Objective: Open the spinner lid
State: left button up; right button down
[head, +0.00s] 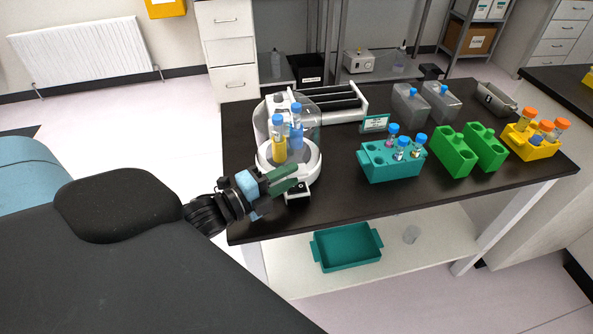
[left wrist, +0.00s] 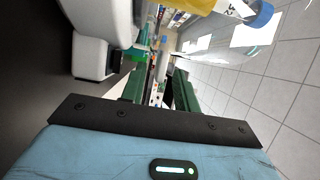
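The spinner (head: 308,168) is a white round machine at the table's near left. A clear domed lid (head: 310,106) shows at its upper part; I cannot tell for sure whether it is shut or raised. A yellow tube (head: 279,146) and a blue tube (head: 296,130), both blue-capped, stand upright in the spinner. In the left wrist view, the white body (left wrist: 95,35) is at the upper left. My left gripper (head: 297,177) is at the spinner's near side, its green fingers apart with nothing seen between them (left wrist: 160,88). My right gripper is out of view.
Right of the spinner stand a teal rack (head: 378,174) with tubes, green racks (head: 452,158) and a yellow rack (head: 530,146). A grey-white tube rack or tray (head: 347,100) lies behind the spinner. A teal tray (head: 345,248) is on the lower shelf. The front right tabletop is clear.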

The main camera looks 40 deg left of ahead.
pick_arm(q)
jog(key=shift+x, duration=1.45)
grip_shut()
